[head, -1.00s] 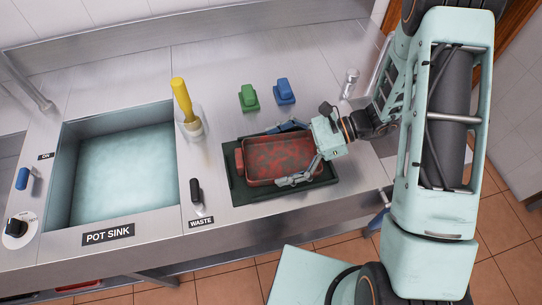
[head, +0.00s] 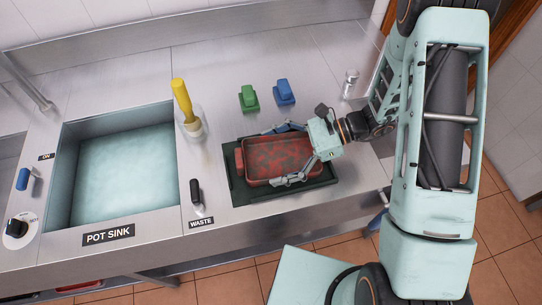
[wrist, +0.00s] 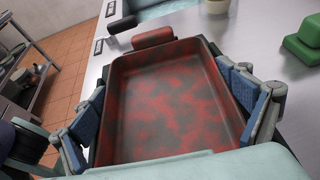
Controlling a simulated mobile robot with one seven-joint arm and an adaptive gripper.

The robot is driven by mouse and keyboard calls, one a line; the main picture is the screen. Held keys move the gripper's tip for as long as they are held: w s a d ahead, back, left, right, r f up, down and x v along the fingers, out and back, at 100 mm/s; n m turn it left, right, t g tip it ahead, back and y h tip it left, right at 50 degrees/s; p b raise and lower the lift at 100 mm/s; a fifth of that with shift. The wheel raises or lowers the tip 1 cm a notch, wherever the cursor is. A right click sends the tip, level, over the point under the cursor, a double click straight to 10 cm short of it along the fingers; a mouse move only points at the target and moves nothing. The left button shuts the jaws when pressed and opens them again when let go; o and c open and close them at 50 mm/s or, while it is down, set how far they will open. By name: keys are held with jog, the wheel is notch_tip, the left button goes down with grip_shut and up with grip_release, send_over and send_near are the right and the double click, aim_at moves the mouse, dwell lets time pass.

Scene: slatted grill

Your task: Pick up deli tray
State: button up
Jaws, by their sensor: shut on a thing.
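The deli tray (head: 284,160) is a red, dark-stained rectangular pan with a red handle at its left end. It sits on a dark mat (head: 240,192) on the steel counter, right of the sink. My gripper (head: 296,154) reaches in from the right, one finger along each long side of the tray, shut on it. In the wrist view the tray (wrist: 165,105) fills the middle, with the blue finger pads against its left and right walls. The tray's near end is hidden behind the gripper body.
A pot sink (head: 120,165) with pale water lies to the left. A yellow-handled brush (head: 183,103) stands in a clear holder behind the tray. Green (head: 249,98) and blue (head: 285,92) handled scrubbers sit on the counter behind. A black lever (head: 196,192) is at the waste label.

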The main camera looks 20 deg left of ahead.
jog(key=shift+r, duration=0.65)
jog(key=s+r+b, duration=1)
jog(key=s+r, duration=0.1)
jog(key=s, duration=0.3)
jog(key=shift+r+b, duration=0.2)
jog(key=shift+b, duration=0.1)
jog(key=shift+r, duration=0.1)
notch_tip(320, 180, up, 5)
jog(key=p, duration=0.5)
